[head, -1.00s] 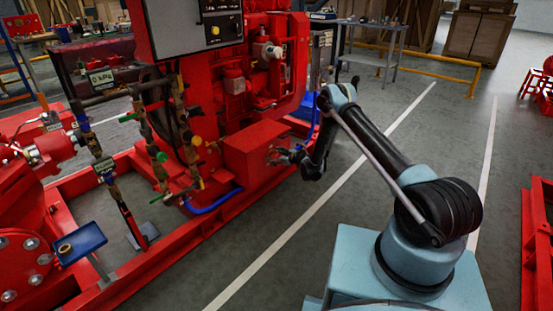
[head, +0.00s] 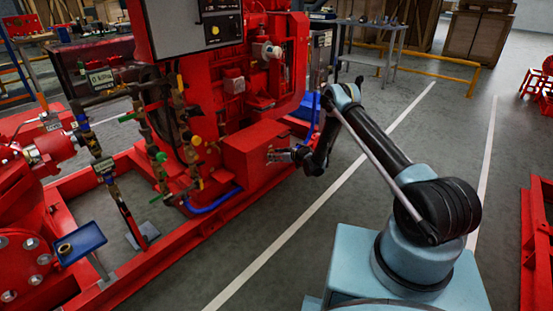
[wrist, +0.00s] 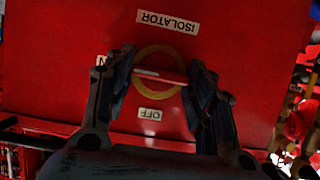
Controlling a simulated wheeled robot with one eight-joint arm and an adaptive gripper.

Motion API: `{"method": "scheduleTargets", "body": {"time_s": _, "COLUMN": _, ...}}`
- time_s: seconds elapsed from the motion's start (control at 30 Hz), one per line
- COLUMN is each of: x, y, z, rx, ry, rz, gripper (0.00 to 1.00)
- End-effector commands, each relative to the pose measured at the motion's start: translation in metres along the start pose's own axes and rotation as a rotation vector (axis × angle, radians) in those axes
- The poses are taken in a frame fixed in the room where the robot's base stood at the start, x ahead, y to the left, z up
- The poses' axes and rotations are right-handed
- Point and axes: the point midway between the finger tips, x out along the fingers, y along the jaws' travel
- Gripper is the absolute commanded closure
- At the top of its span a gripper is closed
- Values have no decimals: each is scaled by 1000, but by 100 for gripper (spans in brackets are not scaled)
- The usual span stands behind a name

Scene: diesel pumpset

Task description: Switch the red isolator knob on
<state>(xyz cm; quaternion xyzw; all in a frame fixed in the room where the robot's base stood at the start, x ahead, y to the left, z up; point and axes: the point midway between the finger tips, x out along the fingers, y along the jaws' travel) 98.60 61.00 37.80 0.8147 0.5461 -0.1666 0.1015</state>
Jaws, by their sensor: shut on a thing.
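The red isolator knob (wrist: 160,76) is a bar handle inside a yellow ring (wrist: 158,53) on the red box face in the wrist view. Its bar lies nearly level there, with a white mark on its left part. My gripper (wrist: 160,80) is shut on the knob, one finger at each end of the bar. The OFF label (wrist: 150,114) is below the ring. A label at the left, partly hidden by a finger, shows only an N. In the head view my gripper (head: 276,155) is at the right face of the red box (head: 250,148), and the knob is hidden.
An upside-down ISOLATOR label (wrist: 168,21) is above the ring. Pipes with coloured valve handles (head: 160,157) stand left of the box. The red base frame (head: 180,247) runs along the floor. Open grey floor (head: 290,265) lies between the pumpset and my base.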

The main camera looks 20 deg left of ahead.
Motion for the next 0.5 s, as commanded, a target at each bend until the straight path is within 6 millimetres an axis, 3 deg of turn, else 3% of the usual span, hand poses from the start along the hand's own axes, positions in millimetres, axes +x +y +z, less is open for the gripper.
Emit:
{"method": "scheduleTargets", "body": {"time_s": 0.2, "x": 1, "y": -4, "z": 0, "rx": 0, "ry": -1, "rz": -7, "gripper": 74}}
{"method": "scheduleTargets", "body": {"time_s": 0.23, "x": 1, "y": -4, "z": 0, "rx": 0, "ry": -1, "rz": -7, "gripper": 46}}
{"method": "scheduleTargets", "body": {"time_s": 0.3, "x": 1, "y": -4, "z": 0, "rx": -1, "ry": -1, "rz": -7, "gripper": 30}}
{"method": "scheduleTargets", "body": {"time_s": 0.5, "x": 0, "y": -1, "z": 0, "rx": -1, "ry": -1, "rz": -3, "gripper": 30}}
